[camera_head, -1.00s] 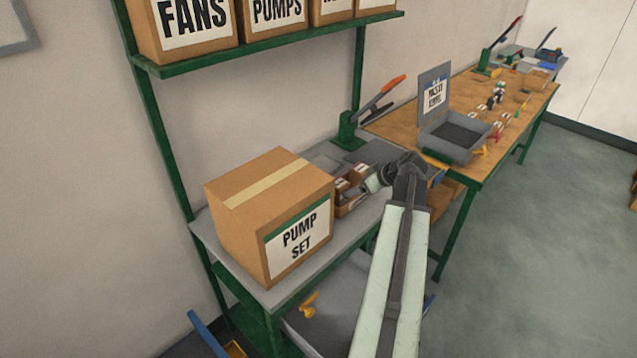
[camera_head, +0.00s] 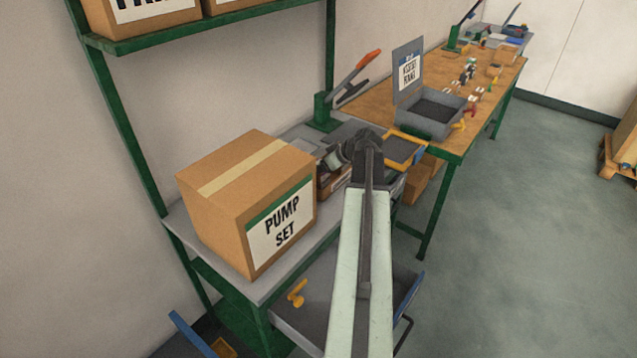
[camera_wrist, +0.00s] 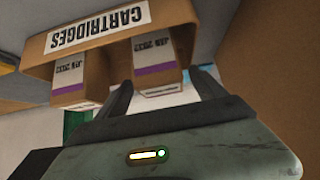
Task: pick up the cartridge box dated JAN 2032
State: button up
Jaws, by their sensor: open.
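In the wrist view, which shows things upside down, an open brown carton (camera_wrist: 120,33) labelled CARTRIDGES holds two small boxes with white labels and purple bands. The left cartridge box (camera_wrist: 81,77) and the right cartridge box (camera_wrist: 155,62) both carry small printed dates; both look like 2032, but I cannot read the months surely. My gripper (camera_wrist: 163,92) is open, its fingers either side of the right box's near end in the picture; I see no contact. In the head view the carton (camera_head: 335,182) is partly hidden behind my arm and gripper.
A large PUMP SET box (camera_head: 245,200) stands on the grey bench left of the carton. A green lever tool (camera_head: 325,108) stands behind. A grey open case (camera_head: 430,112) is on the wooden bench. Below is an open grey drawer (camera_head: 310,325).

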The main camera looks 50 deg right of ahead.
jog(key=shift+w+f, duration=0.4)
jog(key=shift+f, duration=0.15)
jog(key=shift+r, duration=0.2)
jog(key=c, duration=1.6)
jog(key=shift+o, duration=0.2)
notch_tip(320, 180, up, 10)
jog(key=p, duration=1)
jog(key=shift+r, duration=0.15)
